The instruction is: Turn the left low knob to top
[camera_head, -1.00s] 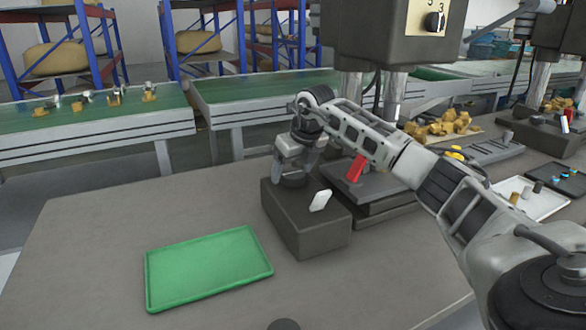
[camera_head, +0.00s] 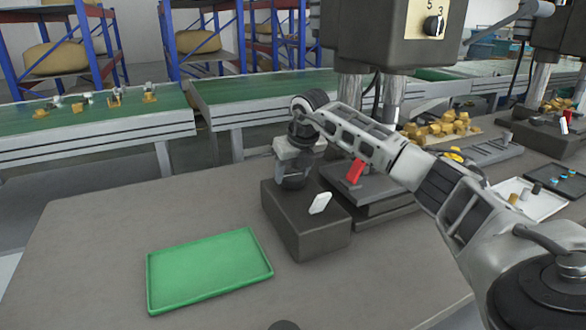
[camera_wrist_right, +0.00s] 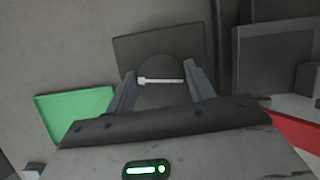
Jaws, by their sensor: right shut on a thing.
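The left low knob (camera_wrist_right: 160,68) is dark and round with a white pointer bar, seen between my right gripper's fingers in the right wrist view. The bar lies nearly level in that picture. The knob sits on a dark box (camera_head: 310,238) on the table. My right gripper (camera_head: 292,182) points down over the box's left part and is shut on the knob; its fingers (camera_wrist_right: 162,88) stand on either side of it. In the head view the gripper hides most of the knob. My left gripper is out of view.
A green tray (camera_head: 150,285) lies left of the box, with bare table around it. A dark machine with a red handle (camera_head: 355,171) stands behind and right of the box. A numbered selector knob (camera_head: 432,25) sits on the machine's head above.

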